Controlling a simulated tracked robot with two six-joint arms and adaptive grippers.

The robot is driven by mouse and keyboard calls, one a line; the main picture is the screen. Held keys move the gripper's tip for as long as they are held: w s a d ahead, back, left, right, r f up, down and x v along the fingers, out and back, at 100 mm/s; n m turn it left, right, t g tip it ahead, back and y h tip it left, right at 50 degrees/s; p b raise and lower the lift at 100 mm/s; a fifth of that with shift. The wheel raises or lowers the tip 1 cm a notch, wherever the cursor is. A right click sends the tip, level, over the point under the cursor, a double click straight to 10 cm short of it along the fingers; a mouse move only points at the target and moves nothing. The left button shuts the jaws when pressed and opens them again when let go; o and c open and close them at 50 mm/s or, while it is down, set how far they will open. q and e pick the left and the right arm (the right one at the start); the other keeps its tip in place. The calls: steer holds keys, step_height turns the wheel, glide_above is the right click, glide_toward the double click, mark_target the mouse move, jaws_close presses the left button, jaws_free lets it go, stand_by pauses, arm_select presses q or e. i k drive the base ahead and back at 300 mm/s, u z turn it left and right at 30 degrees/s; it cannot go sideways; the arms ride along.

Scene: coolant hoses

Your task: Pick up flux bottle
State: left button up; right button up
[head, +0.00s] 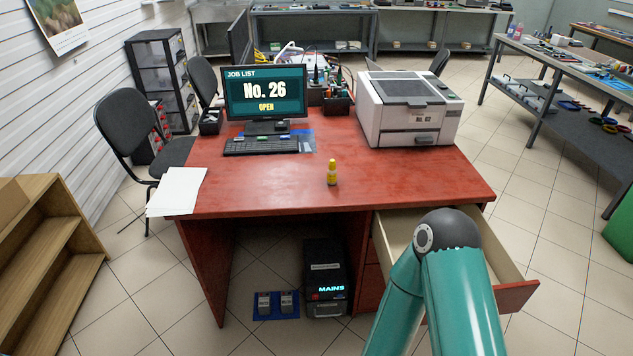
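A small bottle with a yellow cap (332,174), which looks like the flux bottle, stands upright on the red desk (260,188) near its front middle. Its label is too small to read. My teal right arm comes in from the bottom right, with its bent joint in front of the open drawer. Neither my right gripper nor my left gripper shows in the head view.
A monitor (265,93) and keyboard (261,145) stand behind the bottle to the left, a printer (408,108) to the right. White papers (177,191) hang over the left edge. An open drawer (510,288) juts out at the right front. The desk around the bottle is clear.

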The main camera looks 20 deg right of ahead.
mark_target(331, 175)
steer(key=z, duration=0.15)
steer(key=i, duration=0.9)
steer(key=u, duration=0.05)
